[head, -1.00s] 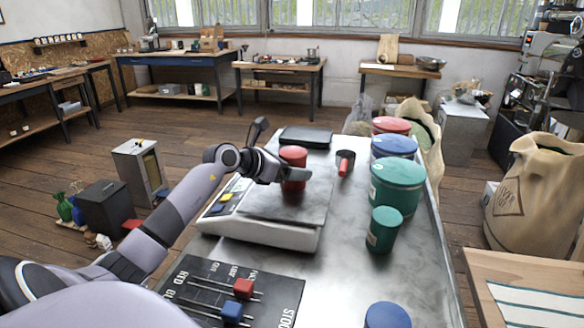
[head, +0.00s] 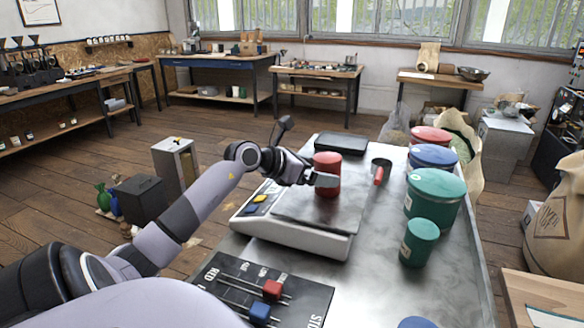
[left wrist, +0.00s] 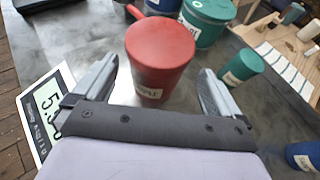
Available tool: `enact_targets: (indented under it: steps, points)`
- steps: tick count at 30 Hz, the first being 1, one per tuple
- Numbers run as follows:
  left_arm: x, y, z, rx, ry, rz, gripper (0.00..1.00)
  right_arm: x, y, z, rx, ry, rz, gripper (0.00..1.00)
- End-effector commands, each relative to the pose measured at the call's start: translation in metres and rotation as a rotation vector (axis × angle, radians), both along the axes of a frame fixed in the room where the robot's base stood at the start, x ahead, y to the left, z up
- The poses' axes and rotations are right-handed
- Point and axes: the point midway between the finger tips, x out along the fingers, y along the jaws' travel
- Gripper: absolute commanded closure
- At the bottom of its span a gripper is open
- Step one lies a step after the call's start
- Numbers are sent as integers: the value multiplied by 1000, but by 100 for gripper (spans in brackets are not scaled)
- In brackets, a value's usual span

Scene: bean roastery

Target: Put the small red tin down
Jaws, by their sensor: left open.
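The small red tin (head: 328,164) stands upright on the steel plate of the white scale (head: 284,236). In the left wrist view the tin (left wrist: 160,50) shows its red lid and a white label. My left gripper (head: 322,180) is at the tin, one finger crossing in front of its lower part. In the left wrist view its two fingers (left wrist: 157,84) are spread, one on each side of the tin, with gaps visible. The scale's display (left wrist: 47,100) shows a reading starting with 5, partly hidden by the finger. My right gripper is not in view.
Right of the scale are a red-handled scoop (head: 379,175), a small green tin (head: 418,243) and larger green (head: 434,196), blue (head: 433,157) and red (head: 430,135) tins. A board with red and blue sliders (head: 262,290) lies in front. Bare metal tabletop (head: 375,275) shows between.

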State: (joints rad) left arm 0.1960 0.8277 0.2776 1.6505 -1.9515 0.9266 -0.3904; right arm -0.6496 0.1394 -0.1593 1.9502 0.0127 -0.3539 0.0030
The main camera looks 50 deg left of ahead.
Motion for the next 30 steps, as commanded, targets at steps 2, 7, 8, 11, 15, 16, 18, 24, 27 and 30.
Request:
enact_targets:
  steps: [2, 7, 8, 11, 15, 16, 18, 24, 27, 30]
  points:
    - [-12, 3, 3, 3, 1, 2, 1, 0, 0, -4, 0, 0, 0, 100]
    - [-36, 8, 13, 2, 2, 1, 1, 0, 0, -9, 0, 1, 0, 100]
    - [-40, 9, 15, 2, 2, 1, 1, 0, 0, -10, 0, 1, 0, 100]
    - [-52, 10, 21, 2, 3, 0, 1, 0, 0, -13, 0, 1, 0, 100]
    - [-65, 13, 28, 0, 0, 0, 1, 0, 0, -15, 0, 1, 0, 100]
    - [-67, 14, 29, 0, 1, 0, 1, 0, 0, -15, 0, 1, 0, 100]
    - [-70, 15, 31, 0, 1, 0, 1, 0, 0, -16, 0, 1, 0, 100]
    - [-75, 15, 34, 1, 0, 0, 1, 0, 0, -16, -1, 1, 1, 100]
    - [-75, 15, 34, 1, 0, 0, 1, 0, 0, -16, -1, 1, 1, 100]
    - [-75, 15, 34, 1, 0, 0, 1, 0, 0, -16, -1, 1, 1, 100]
